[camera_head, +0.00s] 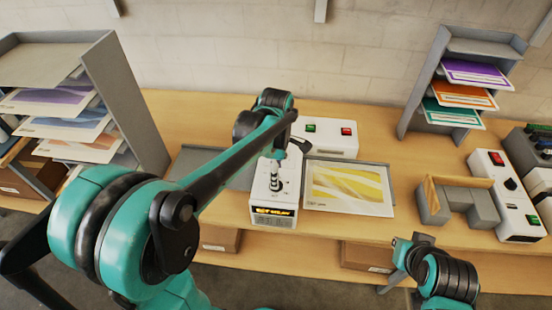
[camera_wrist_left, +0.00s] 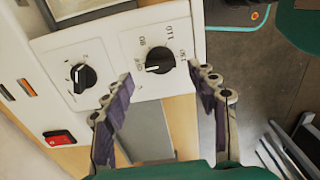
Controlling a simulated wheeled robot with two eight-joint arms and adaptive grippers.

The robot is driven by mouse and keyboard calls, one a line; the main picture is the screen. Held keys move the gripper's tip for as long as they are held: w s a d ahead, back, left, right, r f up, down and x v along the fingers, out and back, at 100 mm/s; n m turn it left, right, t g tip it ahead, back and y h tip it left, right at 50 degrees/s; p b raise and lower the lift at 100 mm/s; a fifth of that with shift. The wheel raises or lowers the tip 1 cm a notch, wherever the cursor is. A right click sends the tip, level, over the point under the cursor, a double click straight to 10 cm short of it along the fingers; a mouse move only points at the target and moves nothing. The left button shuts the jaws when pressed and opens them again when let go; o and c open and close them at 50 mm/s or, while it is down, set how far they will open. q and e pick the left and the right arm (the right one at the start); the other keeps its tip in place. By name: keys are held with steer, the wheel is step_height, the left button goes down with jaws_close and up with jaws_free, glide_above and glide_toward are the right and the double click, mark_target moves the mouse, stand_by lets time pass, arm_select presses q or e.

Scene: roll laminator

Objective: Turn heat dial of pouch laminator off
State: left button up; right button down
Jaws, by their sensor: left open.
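The pouch laminator's white control block (camera_head: 262,205) stands on the bench with a lit display on its front. In the left wrist view its panel (camera_wrist_left: 130,88) shows two black dials. The heat dial (camera_wrist_left: 160,60) is on the right, ringed by numbers such as 80, 110 and 130; its white mark is toward its lower left, exact setting unclear. The other dial (camera_wrist_left: 82,77) is to the left. My left gripper (camera_wrist_left: 167,78) is open above the panel, its fingertips to either side of the heat dial; contact is not visible. My right gripper's fingers are not visible.
A red switch (camera_wrist_left: 59,138) is on the panel's edge. A yellow printed sheet (camera_head: 347,187) lies right of the control block. A white unit with green and red buttons (camera_head: 331,142) is behind. Paper racks (camera_head: 135,95) stand left and right. A grey holder (camera_head: 480,205) is at right.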

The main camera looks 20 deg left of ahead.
arm_select(q)
step_height(320, 180, up, 9)
steer(key=shift+f, duration=0.15)
stand_by(0.4)
steer(key=s+f+m+t+b, duration=0.7)
steer(key=s+f+m+b, duration=0.3)
steer(key=m, duration=1)
steer(key=s+f, duration=0.3)
steer(key=f, duration=0.3)
steer(key=shift+a+f+b, duration=0.25)
steer(key=shift+b, duration=0.05)
